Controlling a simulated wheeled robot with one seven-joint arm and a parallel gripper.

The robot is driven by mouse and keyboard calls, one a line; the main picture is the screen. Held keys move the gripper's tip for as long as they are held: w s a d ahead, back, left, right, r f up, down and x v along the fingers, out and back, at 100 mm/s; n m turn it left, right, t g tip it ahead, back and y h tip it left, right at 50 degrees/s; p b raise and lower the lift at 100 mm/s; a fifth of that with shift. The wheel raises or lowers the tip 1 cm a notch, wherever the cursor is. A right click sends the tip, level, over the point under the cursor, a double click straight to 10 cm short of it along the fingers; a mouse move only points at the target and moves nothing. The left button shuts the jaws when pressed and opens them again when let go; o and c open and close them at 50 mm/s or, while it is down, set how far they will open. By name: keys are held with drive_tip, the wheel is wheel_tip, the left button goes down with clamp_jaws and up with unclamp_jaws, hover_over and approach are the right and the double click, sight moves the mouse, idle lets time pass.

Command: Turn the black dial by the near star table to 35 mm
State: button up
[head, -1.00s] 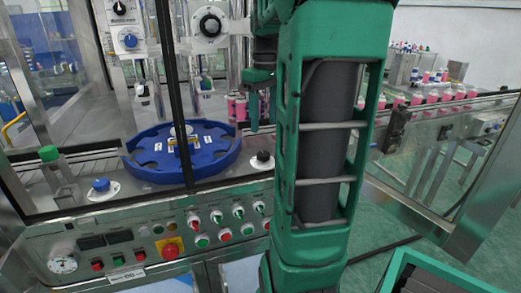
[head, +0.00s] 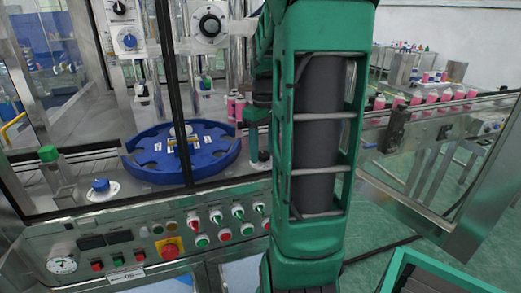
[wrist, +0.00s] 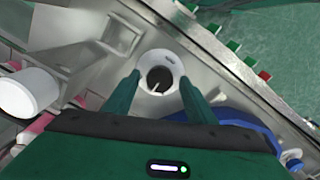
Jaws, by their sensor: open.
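The black dial (wrist: 160,80) shows in the wrist view as a dark round knob with a white pointer line, on a round white plate (wrist: 167,62). The marks on the plate are too small to read. My gripper (wrist: 160,90) is open, with one green finger on each side of the dial; I cannot tell whether they touch it. In the head view my gripper (head: 258,162) points down just right of the blue star table (head: 150,173) and hides most of the dial.
A blue knob (head: 101,187) and a green-topped knob (head: 48,155) stand left of the star table. A panel of buttons and switches (head: 202,240) runs along the front. Pink cans (head: 432,97) stand on the conveyor at right. A dark frame post (head: 178,90) crosses before the star table.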

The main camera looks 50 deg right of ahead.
drive_tip(key=shift+c, duration=0.6)
drive_tip(key=c, duration=0.9)
drive_tip(key=shift+m, duration=0.4)
drive_tip(key=m, duration=0.4)
drive_tip(key=shift+m, duration=2.5)
drive_tip(key=o, duration=1)
